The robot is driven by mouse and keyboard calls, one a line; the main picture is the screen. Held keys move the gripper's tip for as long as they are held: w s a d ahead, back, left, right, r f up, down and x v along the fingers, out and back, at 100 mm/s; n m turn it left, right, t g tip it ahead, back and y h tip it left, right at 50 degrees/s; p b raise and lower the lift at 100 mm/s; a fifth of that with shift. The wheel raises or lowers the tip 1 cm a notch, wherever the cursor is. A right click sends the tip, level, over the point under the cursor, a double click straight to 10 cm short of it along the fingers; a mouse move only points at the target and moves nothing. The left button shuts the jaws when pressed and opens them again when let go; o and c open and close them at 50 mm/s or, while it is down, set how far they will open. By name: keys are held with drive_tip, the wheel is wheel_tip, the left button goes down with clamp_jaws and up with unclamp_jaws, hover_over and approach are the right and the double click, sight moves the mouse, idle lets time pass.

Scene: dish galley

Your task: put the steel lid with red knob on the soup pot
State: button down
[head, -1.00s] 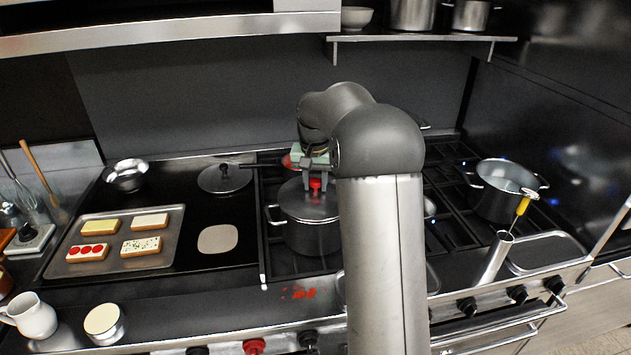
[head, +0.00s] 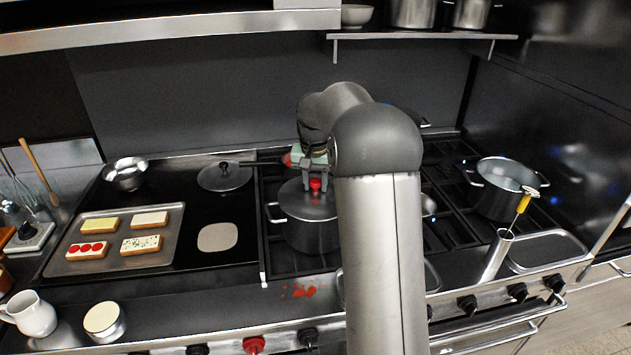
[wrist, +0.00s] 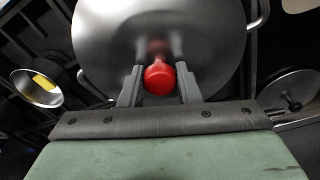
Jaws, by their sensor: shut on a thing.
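The steel lid (head: 296,203) with its red knob (head: 315,185) lies over the soup pot (head: 308,236) on the middle burners and looks level. My gripper (head: 316,187) points down at the knob, its fingers on either side of it. In the wrist view my gripper (wrist: 160,92) is shut on the red knob (wrist: 158,77), with the steel lid (wrist: 110,35) spread out beyond. Pot handles show just outside the lid's edge there. My arm hides the pot's right side in the head view.
An open pot (head: 503,190) stands on the right burners. A tray (head: 80,260) of toasts is farther left. A shelf (head: 420,36) with pots hangs above at the back.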

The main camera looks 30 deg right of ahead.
drive_tip(key=c, duration=0.5)
unclamp_jaws()
drive_tip(key=shift+r, duration=0.15)
drive_tip(key=shift+r+p, duration=2.65)
drive_tip(key=shift+r, duration=0.8)
